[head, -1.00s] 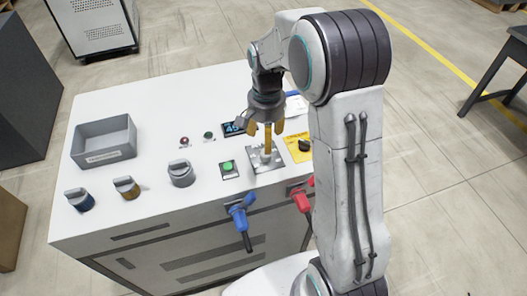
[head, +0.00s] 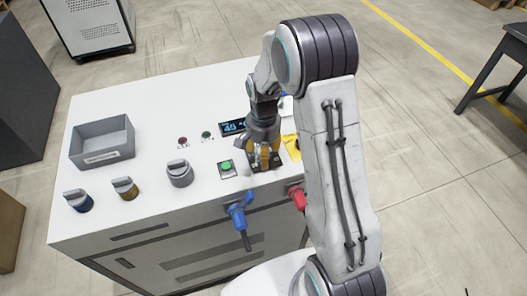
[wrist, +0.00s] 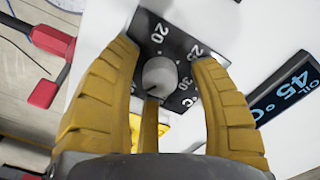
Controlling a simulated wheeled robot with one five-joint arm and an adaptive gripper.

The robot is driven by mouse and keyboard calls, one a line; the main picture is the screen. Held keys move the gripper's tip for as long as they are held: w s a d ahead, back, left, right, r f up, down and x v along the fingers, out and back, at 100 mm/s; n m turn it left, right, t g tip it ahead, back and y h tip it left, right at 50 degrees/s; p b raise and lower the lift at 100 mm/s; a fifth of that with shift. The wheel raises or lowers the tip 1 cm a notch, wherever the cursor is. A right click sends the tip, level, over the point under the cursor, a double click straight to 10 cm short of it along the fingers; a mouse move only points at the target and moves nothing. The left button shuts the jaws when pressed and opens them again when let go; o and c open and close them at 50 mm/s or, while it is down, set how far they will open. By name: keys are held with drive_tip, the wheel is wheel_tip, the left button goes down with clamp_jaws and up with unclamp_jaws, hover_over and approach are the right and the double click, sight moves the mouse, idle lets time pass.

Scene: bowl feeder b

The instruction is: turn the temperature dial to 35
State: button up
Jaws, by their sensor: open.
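The temperature dial (wrist: 160,74) is a grey round knob on a dark square plate with white marks. In the wrist view 20 and 25 can be read on the plate (wrist: 178,30); 35 cannot be made out. My gripper (wrist: 165,60) is open, with a yellow finger on each side of the knob and visible gaps between. Another yellow finger stands below the knob in that view. In the head view my gripper (head: 264,158) is down over the dial plate and hides the knob. The knob's exact setting cannot be told.
A dark display (wrist: 285,92) reads 45 in blue. A green button (head: 226,167), a grey knob (head: 180,173) and a grey bin (head: 102,141) stand left of the dial. A blue lever (head: 237,214) and a red lever (head: 297,198) are on the cabinet front.

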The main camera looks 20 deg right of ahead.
drive_tip(key=shift+o, duration=0.2)
clamp_jaws()
idle(0.3)
drive_tip(key=shift+n, duration=0.3)
drive_tip(key=n+b, duration=0.2)
drive_tip(key=n, duration=0.2)
drive_tip(key=shift+f+n, duration=0.15)
drive_tip(key=shift+n, duration=0.15)
drive_tip(key=n+b, duration=0.2)
drive_tip(key=n, duration=0.4)
drive_tip(key=shift+s, duration=0.1)
drive_tip(key=shift+n, duration=0.4)
